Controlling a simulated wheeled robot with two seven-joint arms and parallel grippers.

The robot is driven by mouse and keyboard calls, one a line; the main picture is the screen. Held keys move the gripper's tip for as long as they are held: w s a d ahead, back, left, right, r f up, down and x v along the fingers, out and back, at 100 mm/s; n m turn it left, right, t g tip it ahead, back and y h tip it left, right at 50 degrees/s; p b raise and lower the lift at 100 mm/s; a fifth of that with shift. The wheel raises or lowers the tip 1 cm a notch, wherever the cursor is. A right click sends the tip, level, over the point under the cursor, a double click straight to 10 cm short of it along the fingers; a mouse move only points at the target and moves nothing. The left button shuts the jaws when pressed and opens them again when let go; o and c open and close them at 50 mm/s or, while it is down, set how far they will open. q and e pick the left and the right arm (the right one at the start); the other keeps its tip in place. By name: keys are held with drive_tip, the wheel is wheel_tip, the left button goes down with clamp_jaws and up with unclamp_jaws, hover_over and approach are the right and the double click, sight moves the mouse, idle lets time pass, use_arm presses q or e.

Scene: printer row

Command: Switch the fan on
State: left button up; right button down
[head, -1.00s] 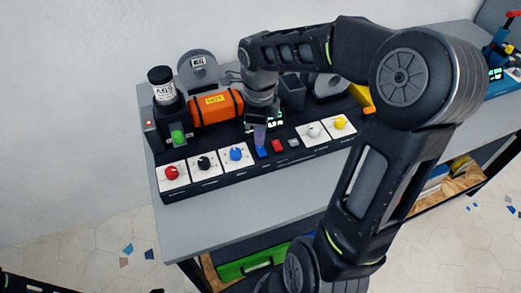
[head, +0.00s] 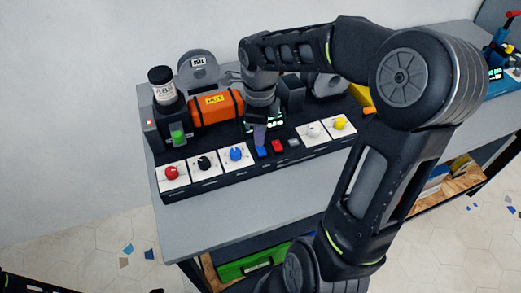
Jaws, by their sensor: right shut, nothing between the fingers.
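A black control panel (head: 215,184) lies along the front of the bench. It carries a red knob (head: 172,173), a black knob (head: 204,163), a blue knob (head: 236,154), a blue switch (head: 262,152), a red switch (head: 278,146), a grey switch (head: 293,142), a white knob (head: 313,132) and a yellow knob (head: 340,125). Their labels are too small to read, so I cannot tell which one is the fan's. My right gripper (head: 260,136) points down, shut and empty, with its tips at or just above the blue switch. Contact is unclear. My left gripper is not in view.
An orange cylinder marked HOT (head: 216,106) lies left of my right gripper. A black jar (head: 162,85) and a grey spool (head: 197,72) stand behind. Bare grey bench (head: 230,218) lies in front of the panel.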

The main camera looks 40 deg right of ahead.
drive_tip(key=shift+f+b, duration=1)
drive_tip(key=shift+f, duration=0.1)
idle(0.5)
drive_tip(key=shift+r, duration=0.2)
drive_tip(key=shift+r+p, duration=2.3)
drive_tip(key=shift+r, duration=1.1)
